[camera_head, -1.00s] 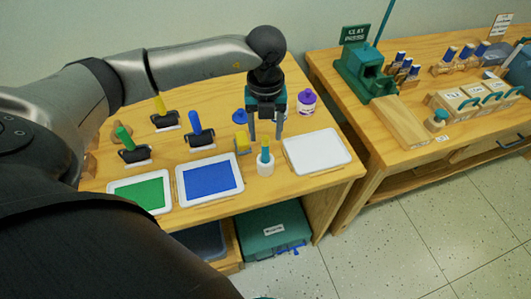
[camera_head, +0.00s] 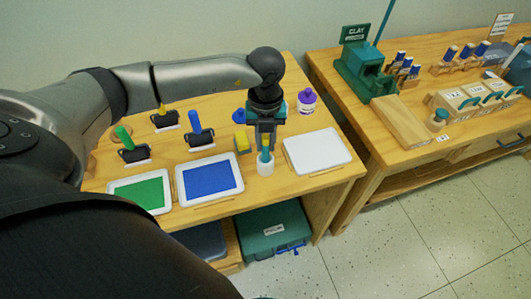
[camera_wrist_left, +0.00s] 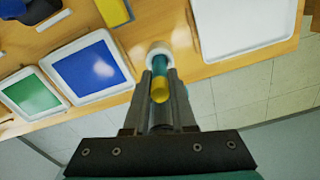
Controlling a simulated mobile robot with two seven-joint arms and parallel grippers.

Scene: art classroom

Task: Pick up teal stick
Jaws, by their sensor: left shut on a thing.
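The teal stick (camera_wrist_left: 158,75) stands in a small white cup (camera_head: 265,168) near the table's front edge. In the left wrist view it has a yellow upper end (camera_wrist_left: 160,92) and its lower end is inside the cup (camera_wrist_left: 158,50). My left gripper (camera_head: 265,146) points down over the cup and is shut on the teal stick, with one finger on each side of it. In the head view the fingers hide part of the stick. My right gripper is not in view.
A white tray (camera_head: 318,152) lies to the right of the cup, and a blue paint tray (camera_head: 209,179) and a green one (camera_head: 140,194) to the left. A yellow block (camera_head: 241,143) stands close to the cup's left. Rollers and a purple-lidded jar (camera_head: 307,101) stand farther back.

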